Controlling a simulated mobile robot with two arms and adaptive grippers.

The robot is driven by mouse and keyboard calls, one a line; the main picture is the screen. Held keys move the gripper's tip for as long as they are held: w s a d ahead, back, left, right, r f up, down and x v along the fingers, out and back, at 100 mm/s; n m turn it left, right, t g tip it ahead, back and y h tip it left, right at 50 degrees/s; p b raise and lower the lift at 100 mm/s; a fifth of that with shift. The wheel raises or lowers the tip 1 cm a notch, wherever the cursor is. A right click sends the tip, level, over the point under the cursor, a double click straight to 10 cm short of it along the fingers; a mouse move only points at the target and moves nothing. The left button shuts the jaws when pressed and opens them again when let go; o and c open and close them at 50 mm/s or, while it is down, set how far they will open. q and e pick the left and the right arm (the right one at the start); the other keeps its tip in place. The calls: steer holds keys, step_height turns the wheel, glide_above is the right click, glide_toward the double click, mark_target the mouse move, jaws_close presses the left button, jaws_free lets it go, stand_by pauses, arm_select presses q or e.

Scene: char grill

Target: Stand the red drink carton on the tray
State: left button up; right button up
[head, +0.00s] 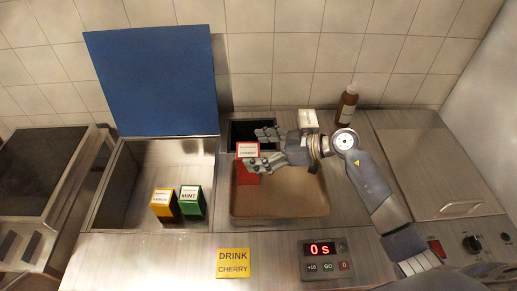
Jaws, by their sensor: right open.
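The red drink carton (243,177), with a pale label marked cherry, is upright at the left end of the brown tray (290,207). Its base appears to rest on the tray, though part of it is hidden by a finger. My right gripper (263,148) comes in from the right with its fingers spread open. One finger is beyond the carton and the other crosses in front of its right side. I cannot tell whether either finger touches it. My left gripper is out of view.
An open bin (120,205) with a raised blue lid (155,80) holds a yellow carton (163,206) and a green mint carton (191,202). A brown bottle (346,104) and a white carton (308,118) stand behind. A timer (325,260) and yellow cherry sign (233,263) are in front.

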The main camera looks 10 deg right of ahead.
steer(key=b+v, duration=0.2)
steer(key=v, duration=1)
steer(key=shift+r+b, duration=0.15)
steer(key=shift+b, duration=0.2)
